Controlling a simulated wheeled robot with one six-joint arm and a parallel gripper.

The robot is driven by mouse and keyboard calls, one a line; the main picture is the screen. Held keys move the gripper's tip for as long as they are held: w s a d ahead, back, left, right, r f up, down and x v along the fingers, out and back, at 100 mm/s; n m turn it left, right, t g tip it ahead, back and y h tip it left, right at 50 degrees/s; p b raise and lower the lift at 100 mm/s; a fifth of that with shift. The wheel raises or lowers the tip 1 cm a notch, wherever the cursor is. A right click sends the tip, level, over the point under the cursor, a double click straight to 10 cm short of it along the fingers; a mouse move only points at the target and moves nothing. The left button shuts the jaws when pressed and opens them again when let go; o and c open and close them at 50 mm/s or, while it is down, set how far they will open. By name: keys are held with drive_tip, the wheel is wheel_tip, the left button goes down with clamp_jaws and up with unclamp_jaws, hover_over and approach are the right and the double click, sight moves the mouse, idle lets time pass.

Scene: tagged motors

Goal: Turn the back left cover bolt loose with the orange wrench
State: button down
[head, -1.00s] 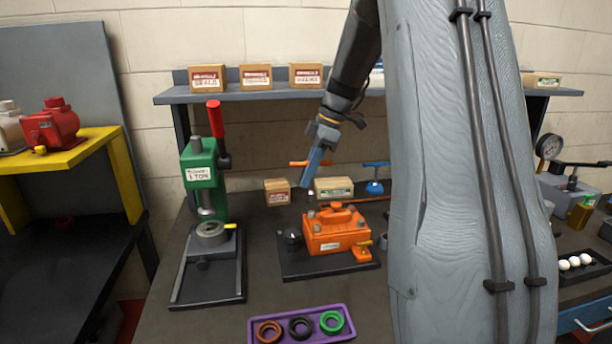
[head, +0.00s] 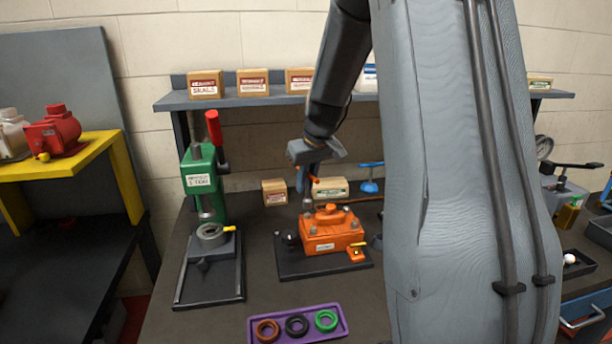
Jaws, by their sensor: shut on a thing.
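An orange motor (head: 325,233) with a bolted top cover sits on a dark base plate on the bench. The back left cover bolt (head: 307,204) shows as a small grey head at the cover's rear left corner. My gripper (head: 307,180) is shut on the orange wrench (head: 314,180), above and just behind that corner. I cannot tell whether the wrench's lower end is seated on the bolt.
A green press (head: 200,185) stands to the left, and a purple tray (head: 255,337) with three rings lies in front. A blue T-handled tool (head: 369,180) and small boxes (head: 329,182) stand behind the motor. My arm hides the bench to the right.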

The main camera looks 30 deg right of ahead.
sight(308, 191)
drive_tip(key=shift+d+m+h+p, duration=0.1)
drive_tip(key=shift+m+h+p, duration=0.3)
drive_tip(key=shift+m+p, duration=0.65)
drive_tip(key=shift+d+f+m+h, duration=0.1)
drive_tip(key=shift+f+m+h, duration=0.1)
drive_tip(key=shift+m, duration=0.45)
drive_tip(key=shift+f+m+h, duration=0.1)
drive_tip(key=shift+m+h, duration=0.1)
drive_tip(key=shift+m, duration=0.4)
drive_tip(key=m+b, duration=0.1)
drive_tip(key=b, duration=0.1)
drive_tip(key=m+b, duration=0.1)
drive_tip(key=b, duration=0.1)
drive_tip(key=shift+d+f+m+g+h, duration=0.1)
drive_tip(key=shift+f+m+g+h, duration=0.2)
drive_tip(key=shift+m+g+h, duration=0.1)
drive_tip(key=shift+s+d+m+h+b, duration=0.15)
drive_tip(key=shift+m+h+b, duration=0.15)
drive_tip(key=shift+m+b, duration=0.8)
drive_tip(key=shift+r, duration=0.1)
drive_tip(key=shift+s+b, duration=0.1)
drive_tip(key=shift+b, duration=0.25)
drive_tip(key=shift+f+b, duration=0.85)
drive_tip(key=shift+f, duration=0.35)
